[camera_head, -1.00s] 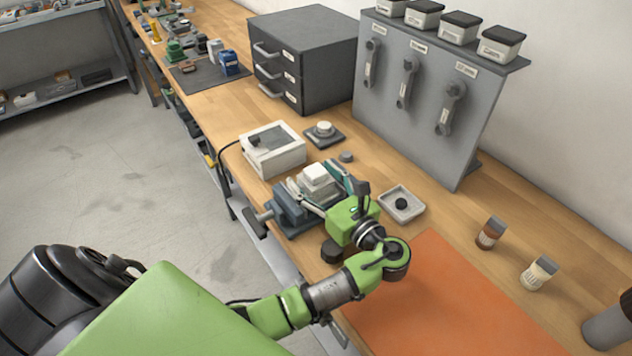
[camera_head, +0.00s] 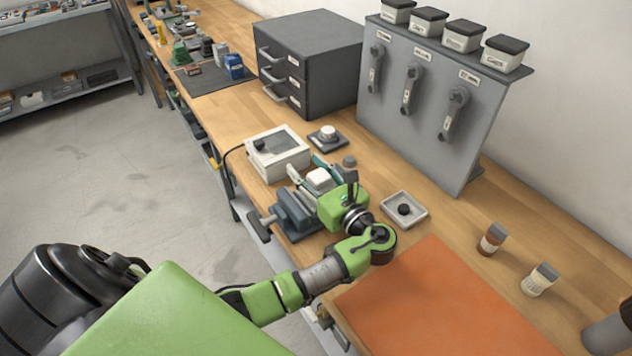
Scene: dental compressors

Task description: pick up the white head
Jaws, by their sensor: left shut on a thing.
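The white head (camera_head: 319,178) is a small pale block between the fingers of my left gripper (camera_head: 316,174), beside the grey vise (camera_head: 292,213). The gripper comes in from the right side of the vise and is shut on the head. The gripper's green body hides the head's lower part, so I cannot tell whether it is clear of what lies beneath. My right gripper is not in view.
A dark drawer cabinet (camera_head: 312,62) and grey tool panel (camera_head: 425,110) stand behind. The orange mat (camera_head: 440,300) is bare.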

